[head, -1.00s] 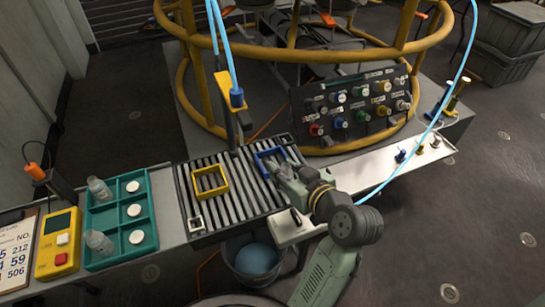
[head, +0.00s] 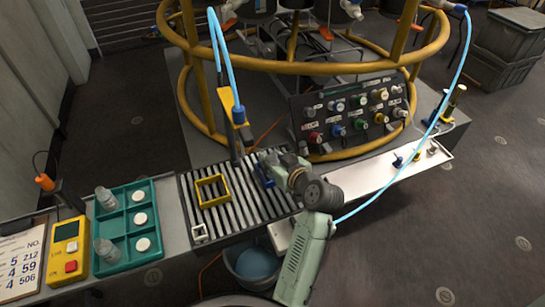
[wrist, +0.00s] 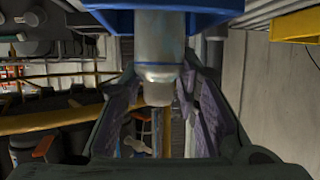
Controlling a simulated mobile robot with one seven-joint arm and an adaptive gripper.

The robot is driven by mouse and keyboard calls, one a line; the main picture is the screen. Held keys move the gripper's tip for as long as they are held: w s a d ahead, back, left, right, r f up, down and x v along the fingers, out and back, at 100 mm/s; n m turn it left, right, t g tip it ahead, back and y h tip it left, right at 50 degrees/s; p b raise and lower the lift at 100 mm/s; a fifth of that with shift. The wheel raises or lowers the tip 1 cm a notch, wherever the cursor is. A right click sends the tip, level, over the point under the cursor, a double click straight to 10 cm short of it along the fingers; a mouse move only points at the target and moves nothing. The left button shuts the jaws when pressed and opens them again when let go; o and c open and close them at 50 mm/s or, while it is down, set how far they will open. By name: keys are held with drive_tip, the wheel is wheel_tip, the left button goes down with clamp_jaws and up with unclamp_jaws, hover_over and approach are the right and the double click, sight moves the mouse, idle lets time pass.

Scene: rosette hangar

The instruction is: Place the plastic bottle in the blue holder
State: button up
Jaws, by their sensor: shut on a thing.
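My gripper (wrist: 160,98) is shut on a plastic bottle (wrist: 160,50), greyish and translucent, with its narrower end between the fingers in the wrist view. The blue holder (wrist: 218,12) crosses the top of the wrist view, and the bottle overlaps it. I cannot tell how deep the bottle is in the holder. In the head view the blue holder (head: 262,178) lies on the slatted rack and is mostly covered by my gripper (head: 276,168). The held bottle is not clear there.
A yellow frame (head: 212,202) and a small white frame (head: 199,239) lie on the slatted rack (head: 235,218). A teal tray (head: 125,267) at left holds two clear bottles and several white discs. A switch panel (head: 350,138) and yellow rails stand behind. A blue hose hangs at right.

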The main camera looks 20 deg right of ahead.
drive_tip(key=shift+f, duration=0.1)
drive_tip(key=o, duration=0.8)
drive_tip(key=b+v, duration=0.2)
drive_tip(key=v, duration=1)
drive_tip(key=shift+a, duration=0.1)
